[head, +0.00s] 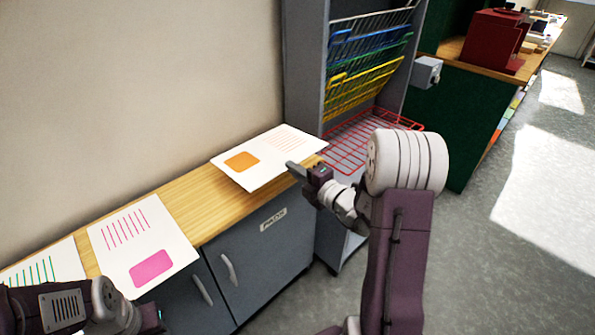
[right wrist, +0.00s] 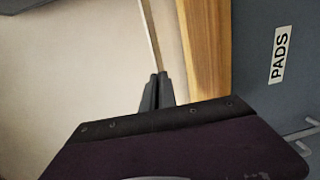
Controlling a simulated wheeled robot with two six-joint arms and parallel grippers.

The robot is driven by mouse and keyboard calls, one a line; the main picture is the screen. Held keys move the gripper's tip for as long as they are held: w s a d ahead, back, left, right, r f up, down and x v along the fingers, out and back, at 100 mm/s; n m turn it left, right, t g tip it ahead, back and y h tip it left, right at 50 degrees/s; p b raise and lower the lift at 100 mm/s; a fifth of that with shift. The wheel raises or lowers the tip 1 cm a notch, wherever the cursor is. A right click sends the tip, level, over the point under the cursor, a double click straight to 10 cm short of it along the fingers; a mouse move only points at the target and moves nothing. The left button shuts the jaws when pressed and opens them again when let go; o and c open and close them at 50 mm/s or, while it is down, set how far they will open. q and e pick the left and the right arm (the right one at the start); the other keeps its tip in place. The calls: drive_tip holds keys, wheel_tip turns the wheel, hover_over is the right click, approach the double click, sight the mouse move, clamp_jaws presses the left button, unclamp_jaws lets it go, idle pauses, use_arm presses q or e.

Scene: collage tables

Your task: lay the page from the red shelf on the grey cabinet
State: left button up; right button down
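A white page with an orange patch (head: 283,148) is over the wooden top of the grey cabinet (head: 262,250), at its right end. I cannot tell whether it lies flat or hangs just above. My right gripper (head: 292,167) is at the page's front edge. In the right wrist view its fingers (right wrist: 156,88) are together, with the edge of the page (right wrist: 70,70) running in between them. The red wire shelf (head: 352,150), lowest in the rack, looks empty. My left gripper (head: 155,318) is at the bottom left, mostly hidden behind its own arm.
A page with a pink patch (head: 125,232) and a page with green lines (head: 40,268) lie further left on the cabinet. Yellow (head: 350,92), green and blue wire shelves are above the red one. A green counter (head: 455,125) with a red box (head: 495,42) stands right.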

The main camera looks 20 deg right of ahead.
sight(280, 188)
drive_tip(key=w+f+b, duration=0.2)
drive_tip(key=f, duration=0.1)
drive_tip(key=w+a+f+b, duration=0.1)
drive_tip(key=w+f+b, duration=0.1)
drive_tip(key=f, duration=0.1)
drive_tip(key=w+a+f+b, duration=0.1)
drive_tip(key=w+f+b, duration=0.1)
drive_tip(key=f+b, duration=0.1)
drive_tip(key=shift+a+f, duration=0.1)
drive_tip(key=c, duration=1.1)
unclamp_jaws()
drive_tip(key=shift+f, duration=0.1)
drive_tip(key=shift+c, duration=0.3)
drive_tip(key=shift+f, duration=0.15)
drive_tip(key=shift+c, duration=0.6)
drive_tip(key=shift+a, duration=0.1)
